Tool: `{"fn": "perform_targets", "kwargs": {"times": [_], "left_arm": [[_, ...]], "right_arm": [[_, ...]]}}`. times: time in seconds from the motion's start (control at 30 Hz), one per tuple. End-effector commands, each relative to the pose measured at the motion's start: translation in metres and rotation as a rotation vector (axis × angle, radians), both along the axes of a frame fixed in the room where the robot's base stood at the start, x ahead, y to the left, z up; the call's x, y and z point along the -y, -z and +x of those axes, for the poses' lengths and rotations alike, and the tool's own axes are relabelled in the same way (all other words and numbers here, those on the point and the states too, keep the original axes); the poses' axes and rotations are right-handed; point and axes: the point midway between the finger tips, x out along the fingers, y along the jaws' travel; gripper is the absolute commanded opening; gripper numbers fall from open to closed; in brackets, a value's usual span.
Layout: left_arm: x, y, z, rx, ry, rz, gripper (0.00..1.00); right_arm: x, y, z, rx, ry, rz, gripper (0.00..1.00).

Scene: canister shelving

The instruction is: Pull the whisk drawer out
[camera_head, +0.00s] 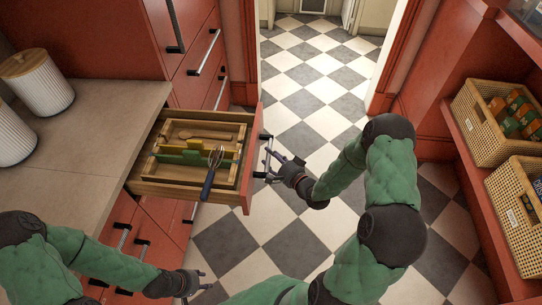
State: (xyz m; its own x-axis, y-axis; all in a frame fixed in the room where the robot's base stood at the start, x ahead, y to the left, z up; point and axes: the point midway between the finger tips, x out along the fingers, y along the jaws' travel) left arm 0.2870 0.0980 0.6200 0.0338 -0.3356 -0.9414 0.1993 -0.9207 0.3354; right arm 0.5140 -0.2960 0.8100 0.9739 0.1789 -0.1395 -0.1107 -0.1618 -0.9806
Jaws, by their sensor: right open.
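The whisk drawer (246,182) stands pulled out from the red cabinet under the counter, its red front facing right. Inside is a wooden tray with a whisk (213,170) with a dark handle, lying across the tray, plus green and yellow pieces. A metal bar handle (267,150) is on the drawer's front. My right gripper (273,166) is open at this handle, its fingers apart beside it; whether they touch it is unclear. My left gripper (205,281) hangs low near the lower cabinet, apart from the whisk drawer. Its jaw opening is too small to judge.
The counter (95,130) on the left bears white ribbed canisters (38,82) with a wooden lid. Closed red drawers are above and below. A shelf at right holds wicker baskets (480,130). The checkered floor (310,90) is clear towards the doorway.

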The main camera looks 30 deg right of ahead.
Motion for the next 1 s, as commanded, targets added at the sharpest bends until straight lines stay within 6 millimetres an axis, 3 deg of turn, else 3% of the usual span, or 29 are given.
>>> {"fn": "perform_targets", "kwargs": {"times": [0.5, 0.7, 1.0], "left_arm": [[0.0, 0.0, 0.0, 0.0, 0.0, 0.0, 0.4], [0.0, 0.0, 0.0, 0.0, 0.0, 0.0, 0.4], [0.0, 0.0, 0.0, 0.0, 0.0, 0.0, 0.4]], "right_arm": [[0.019, -0.013, -0.091, -0.002, 0.008, -0.001, 0.51], [0.021, -0.015, -0.106, -0.001, 0.005, 0.0, 0.51], [0.021, -0.015, -0.109, 0.0, 0.003, -0.001, 0.51]]}}
